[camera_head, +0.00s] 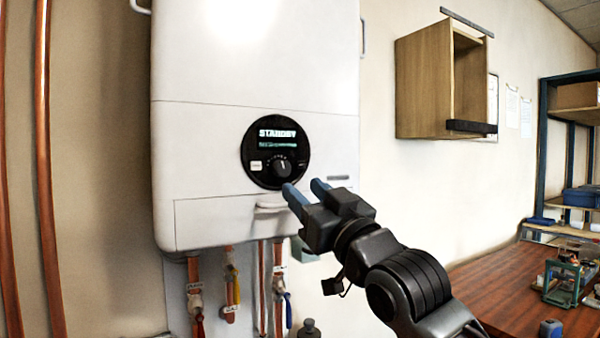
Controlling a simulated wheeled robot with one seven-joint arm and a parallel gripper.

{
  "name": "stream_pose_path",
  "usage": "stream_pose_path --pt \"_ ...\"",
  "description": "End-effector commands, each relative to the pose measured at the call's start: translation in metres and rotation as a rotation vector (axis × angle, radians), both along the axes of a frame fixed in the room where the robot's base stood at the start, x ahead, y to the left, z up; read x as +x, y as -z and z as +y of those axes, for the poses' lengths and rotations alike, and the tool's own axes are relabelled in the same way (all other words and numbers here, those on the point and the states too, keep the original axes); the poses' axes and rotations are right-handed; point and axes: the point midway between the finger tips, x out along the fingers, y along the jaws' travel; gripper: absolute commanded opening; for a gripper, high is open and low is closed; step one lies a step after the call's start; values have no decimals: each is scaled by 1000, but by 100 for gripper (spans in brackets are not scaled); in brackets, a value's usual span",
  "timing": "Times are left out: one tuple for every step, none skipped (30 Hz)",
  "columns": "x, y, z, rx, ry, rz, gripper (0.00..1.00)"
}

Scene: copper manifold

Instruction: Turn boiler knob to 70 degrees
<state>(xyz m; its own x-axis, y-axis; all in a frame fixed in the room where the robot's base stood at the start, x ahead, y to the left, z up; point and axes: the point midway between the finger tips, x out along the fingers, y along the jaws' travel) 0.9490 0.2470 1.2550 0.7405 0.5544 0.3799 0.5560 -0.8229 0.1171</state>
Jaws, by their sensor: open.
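The white boiler (230,80) hangs on the wall at the left and middle of the head view. A round black control panel (262,152) sits low on its front. The lit display (277,134) on it appears to read STANDBY. The dark boiler knob (283,168) is in the lower right of the panel and bears a light pointer mark that looks roughly upright. My gripper (304,190) is open, with two blue fingers just below and to the right of the knob. It appears empty. I cannot tell the exact gap between fingertips and knob.
A handle (271,208) sticks out below the panel. Copper pipes (43,150) run along the left wall, and valves hang under the boiler. An open wooden cabinet (425,80) is at upper right, above a wooden table (520,285) holding small items.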

Motion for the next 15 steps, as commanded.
stream_pose_path --pt "3 -3 3 -2 -1 0 45" --pt "5 -4 5 -2 -1 0 45" --pt "8 -6 7 -2 -1 0 45" --pt "12 -8 9 -2 0 1 45" --pt "15 -10 12 -2 -1 0 45" --pt "19 -13 16 -1 -2 0 45" --pt "23 -14 19 -1 -2 1 45" --pt "27 -16 21 -1 -2 1 45" --pt "31 -19 25 -1 -2 1 45" --pt "35 -20 27 -2 -1 0 45" --pt "38 -22 29 -1 -1 -1 45" --pt "42 -24 32 -1 -1 -1 45" --pt "44 -25 34 -1 -1 -1 45" --pt "47 -26 36 -2 0 0 45" --pt "50 -26 38 -1 0 1 45"
